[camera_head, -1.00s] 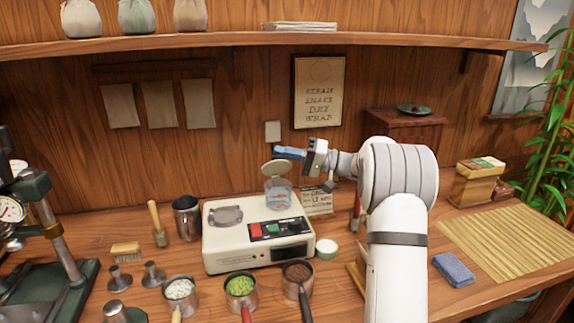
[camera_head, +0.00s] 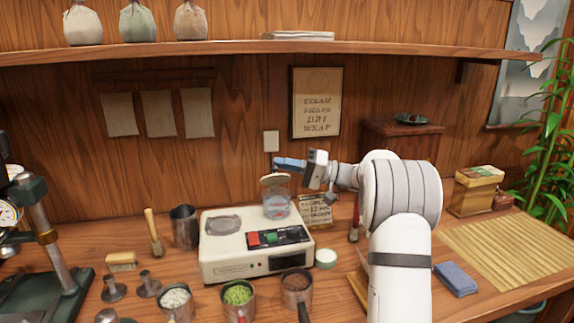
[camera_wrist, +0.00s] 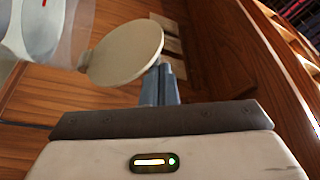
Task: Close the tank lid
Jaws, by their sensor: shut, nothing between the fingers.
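The clear tank (camera_head: 277,207) stands on the back right of the cream steamer (camera_head: 230,262). Its round tan lid (camera_head: 275,179) is raised and tilted above the tank's mouth, so the tank is open. My gripper (camera_head: 282,162) is shut and empty, with its blue-grey fingers just above and behind the lid. In the wrist view the lid (camera_wrist: 125,52) lies just beyond and left of the fingertips (camera_wrist: 162,72). I cannot tell whether they touch. The clear tank wall (camera_wrist: 80,35) shows at the upper left, partly behind the lid.
A card (camera_head: 315,208) stands right of the tank, below my wrist. A small white cup (camera_head: 326,258) stands right of the steamer. Several metal cups with handles stand in front. A shelf (camera_head: 250,46) runs above, and a framed poster (camera_head: 317,105) hangs on the wall behind.

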